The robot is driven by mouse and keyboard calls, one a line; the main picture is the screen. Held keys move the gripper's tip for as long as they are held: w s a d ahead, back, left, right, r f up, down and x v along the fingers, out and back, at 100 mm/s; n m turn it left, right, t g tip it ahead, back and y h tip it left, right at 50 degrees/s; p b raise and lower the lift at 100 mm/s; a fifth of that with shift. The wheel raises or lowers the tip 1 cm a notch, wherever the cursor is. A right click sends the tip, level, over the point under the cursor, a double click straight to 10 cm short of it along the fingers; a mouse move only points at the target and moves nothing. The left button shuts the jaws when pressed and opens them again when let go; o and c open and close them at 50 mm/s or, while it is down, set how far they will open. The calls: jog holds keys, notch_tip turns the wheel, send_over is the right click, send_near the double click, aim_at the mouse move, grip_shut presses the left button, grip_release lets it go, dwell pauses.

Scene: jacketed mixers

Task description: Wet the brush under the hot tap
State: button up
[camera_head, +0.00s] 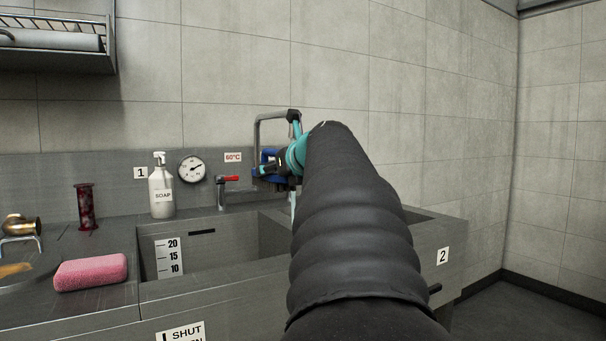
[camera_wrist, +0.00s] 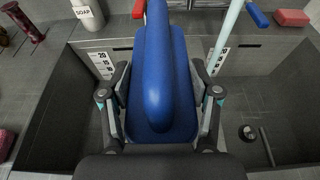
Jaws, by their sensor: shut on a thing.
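My gripper (camera_wrist: 160,88) is shut on the blue brush (camera_wrist: 165,60), with one finger on each side of its handle. In the head view my gripper (camera_head: 283,165) and the brush (camera_head: 265,170) are above the sink, in front of the tap (camera_head: 268,117). Brown bristles show below the brush. A pale stream of water (camera_wrist: 228,35) runs down to the right of the brush in the wrist view, seemingly apart from it. The red lever (camera_head: 229,178) stands left of the brush, below the 60°C sign (camera_head: 233,157). My arm hides part of the tap and stream.
The left basin (camera_head: 215,245) has a level scale; the right basin has a drain (camera_wrist: 247,132). A soap bottle (camera_head: 161,190), a gauge (camera_head: 192,169), a dark red spool-shaped thing (camera_head: 86,207) and a pink sponge (camera_head: 91,272) are to the left. A red block (camera_wrist: 292,17) sits behind right.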

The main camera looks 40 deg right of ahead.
jog(key=shift+a+r+p, duration=0.65)
jog(key=shift+a+r, duration=0.45)
jog(key=shift+a, duration=0.1)
jog(key=shift+a+r, duration=0.55)
jog(key=shift+a, duration=0.3)
